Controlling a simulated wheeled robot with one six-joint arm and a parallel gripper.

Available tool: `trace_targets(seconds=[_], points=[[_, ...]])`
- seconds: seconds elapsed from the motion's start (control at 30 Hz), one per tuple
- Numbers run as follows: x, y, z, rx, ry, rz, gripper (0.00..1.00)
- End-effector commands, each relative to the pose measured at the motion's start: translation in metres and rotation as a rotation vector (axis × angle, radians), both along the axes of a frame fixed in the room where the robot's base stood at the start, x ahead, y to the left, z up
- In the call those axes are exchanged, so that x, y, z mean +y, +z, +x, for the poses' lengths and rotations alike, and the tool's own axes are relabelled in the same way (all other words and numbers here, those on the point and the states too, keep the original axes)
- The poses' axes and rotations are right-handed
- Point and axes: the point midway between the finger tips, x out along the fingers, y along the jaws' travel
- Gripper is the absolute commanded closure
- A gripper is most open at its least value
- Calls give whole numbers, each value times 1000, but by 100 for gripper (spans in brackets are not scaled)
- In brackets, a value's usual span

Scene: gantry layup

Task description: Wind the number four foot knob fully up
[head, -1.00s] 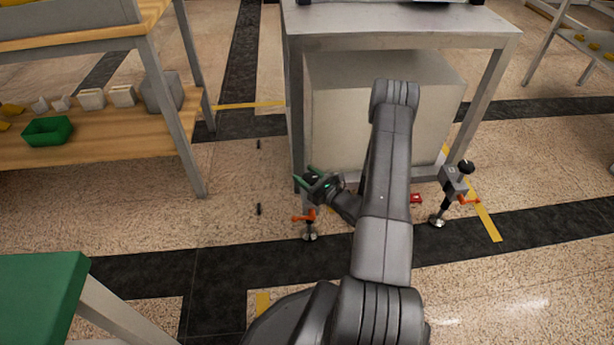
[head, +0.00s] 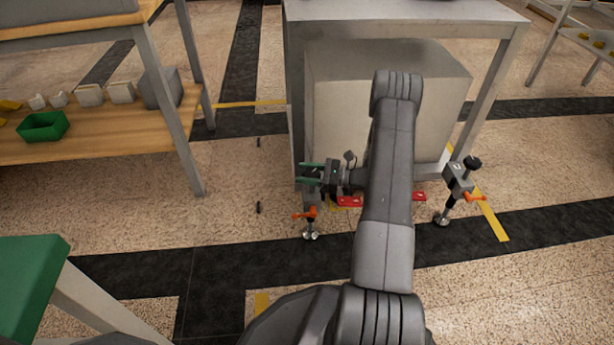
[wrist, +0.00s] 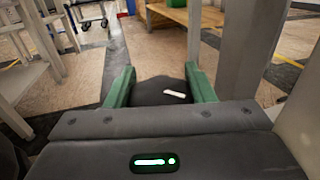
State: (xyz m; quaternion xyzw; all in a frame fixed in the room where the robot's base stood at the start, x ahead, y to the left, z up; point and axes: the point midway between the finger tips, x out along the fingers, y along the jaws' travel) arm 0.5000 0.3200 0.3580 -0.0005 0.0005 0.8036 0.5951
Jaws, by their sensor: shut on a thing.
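My gripper (head: 312,172) is at the front left leg of the grey metal table, with its green fingers pointing left. In the wrist view the fingers (wrist: 161,88) are on both sides of a dark knob (wrist: 150,90) with a white mark on top, and they are shut on it. No number shows on this foot.
Another foot with a black knob (head: 472,163), a grey block and an orange lever stands at the front right leg. A pale box (head: 345,110) fills the space under the tabletop. Red pieces (head: 350,201) lie low behind my arm. A wooden shelf bench (head: 100,140) stands left.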

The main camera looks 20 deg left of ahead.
Motion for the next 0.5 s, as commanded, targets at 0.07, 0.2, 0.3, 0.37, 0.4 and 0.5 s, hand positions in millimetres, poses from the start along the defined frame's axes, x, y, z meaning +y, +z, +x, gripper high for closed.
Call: trace_targets(seconds=[0.07,0.2,0.3,0.37,0.4,0.5], points=[[0,-2,0,-2,62,1,74],[0,-1,-2,-2,158,1,74],[-1,-1,-3,-1,212,0,74],[-1,-1,-3,-1,238,0,74],[-1,0,-3,-1,254,1,74],[-2,-1,-4,0,284,0,74]])
